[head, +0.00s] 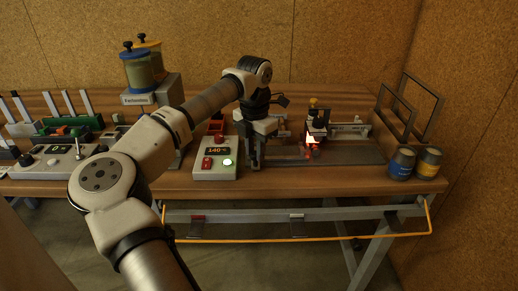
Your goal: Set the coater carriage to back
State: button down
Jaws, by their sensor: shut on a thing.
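My gripper (254,160) points down at the left end of a flat dark coater bed (350,153) on the bench. Its fingers are shut on what looks like the left end of the coater carriage (289,150), a low bar reaching right across the bed. The grip itself is small and partly hidden by the fingers. A small upright unit with a yellow top (314,118) stands behind the bar, with a bright reddish glow at its foot. I cannot tell whether this unit is joined to the carriage.
Two cans (402,163) and upright frames (420,107) stand at the right. A pale block (350,129) lies behind the bed. The bench's front edge is near.

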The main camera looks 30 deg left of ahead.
jog(key=shift+a, duration=0.15)
jog(key=c, duration=1.5)
grip_release()
jog(key=shift+s+a, duration=0.15)
jog(key=shift+o, duration=0.2)
jog(key=shift+r, duration=0.3)
notch_tip(320, 180, up, 13)
jog(key=shift+r+b, duration=0.15)
jog(key=shift+b, duration=0.2)
